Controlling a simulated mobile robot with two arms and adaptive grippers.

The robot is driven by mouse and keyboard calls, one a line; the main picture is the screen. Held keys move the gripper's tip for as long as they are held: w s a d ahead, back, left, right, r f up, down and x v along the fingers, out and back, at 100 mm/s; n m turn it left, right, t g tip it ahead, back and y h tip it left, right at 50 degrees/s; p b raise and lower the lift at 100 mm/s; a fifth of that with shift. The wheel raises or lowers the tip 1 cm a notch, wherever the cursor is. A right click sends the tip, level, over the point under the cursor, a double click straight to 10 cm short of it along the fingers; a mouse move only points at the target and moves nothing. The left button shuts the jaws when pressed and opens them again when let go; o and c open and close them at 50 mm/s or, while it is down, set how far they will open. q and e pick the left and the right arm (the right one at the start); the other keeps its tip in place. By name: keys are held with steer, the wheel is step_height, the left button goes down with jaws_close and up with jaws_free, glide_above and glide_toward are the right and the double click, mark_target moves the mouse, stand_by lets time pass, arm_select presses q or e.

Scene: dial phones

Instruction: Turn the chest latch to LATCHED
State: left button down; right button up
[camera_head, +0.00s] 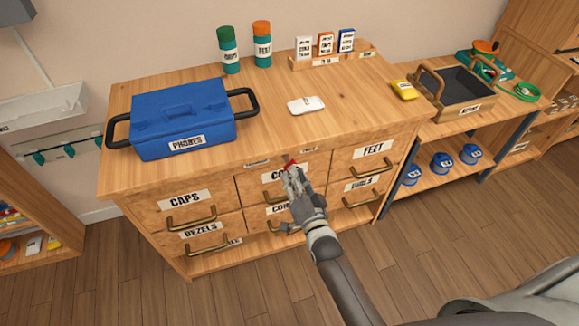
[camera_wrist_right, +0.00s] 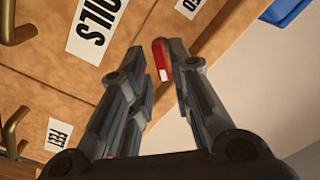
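The chest (camera_head: 140,188) is a wooden drawer unit with labelled drawers and brass handles. Its latch (camera_head: 289,163) is a small red piece on the front's top edge, between two small labels. In the right wrist view the red latch (camera_wrist_right: 161,62) has a white mark and shows in the gap between my fingers, closer to the right-hand finger. My right gripper (camera_head: 291,172) is at the chest front, and its fingers (camera_wrist_right: 150,62) are apart. I cannot tell whether a finger touches the latch. My left gripper is not in view.
A blue PHONES box (camera_head: 185,117), a white item (camera_head: 306,105), two canisters (camera_head: 228,50) and a rack of small boxes (camera_head: 325,60) stand on the chest top. Brass drawer handles (camera_head: 191,222) stick out from the front. A lower bench (camera_head: 440,126) adjoins at right. The floor in front is clear.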

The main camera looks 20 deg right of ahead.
mark_target(289, 165)
steer(key=shift+w+a, duration=0.15)
steer(key=shift+w, duration=2.15)
jaws_close()
